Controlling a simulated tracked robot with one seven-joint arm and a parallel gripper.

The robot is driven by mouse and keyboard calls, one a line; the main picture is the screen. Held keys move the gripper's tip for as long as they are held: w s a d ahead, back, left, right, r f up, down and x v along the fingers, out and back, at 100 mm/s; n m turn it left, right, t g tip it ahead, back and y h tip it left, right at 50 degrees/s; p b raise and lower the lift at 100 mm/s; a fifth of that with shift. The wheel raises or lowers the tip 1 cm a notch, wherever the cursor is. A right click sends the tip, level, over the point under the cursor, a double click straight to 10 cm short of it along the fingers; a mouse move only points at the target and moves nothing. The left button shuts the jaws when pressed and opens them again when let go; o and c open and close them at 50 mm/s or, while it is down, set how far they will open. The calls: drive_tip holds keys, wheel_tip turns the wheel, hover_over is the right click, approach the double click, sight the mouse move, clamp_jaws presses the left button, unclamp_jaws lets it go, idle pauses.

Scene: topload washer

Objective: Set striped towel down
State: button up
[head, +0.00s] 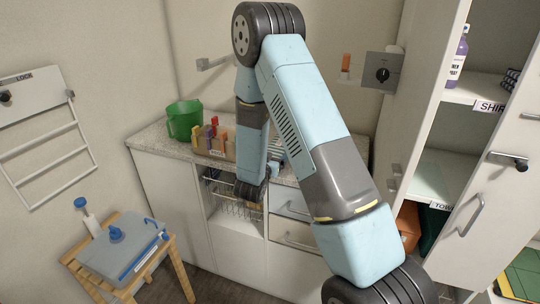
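My arm reaches up from the lower right and bends down at the back toward the counter. Its dark far end (250,190) is in front of the counter, by the wire basket. My gripper's fingers cannot be made out there, and I cannot tell whether they hold anything. I cannot make out a striped towel for certain. A small dark patterned cloth (511,79) lies on the cabinet's upper shelf. An orange cloth (408,222) and a dark green cloth (430,228) are in the cabinet's lower compartment, above which a label partly reads "TOW".
A green bucket (184,121) and several small bottles are on the speckled counter (150,138). A wire basket (226,196) sits below it. A wooden stool (172,262) with a blue-grey box stands at left. The open white cabinet (438,178) is at right, with a purple bottle (460,55).

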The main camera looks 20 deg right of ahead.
drive_tip(key=shift+o, duration=1)
drive_tip(key=shift+r, duration=0.15)
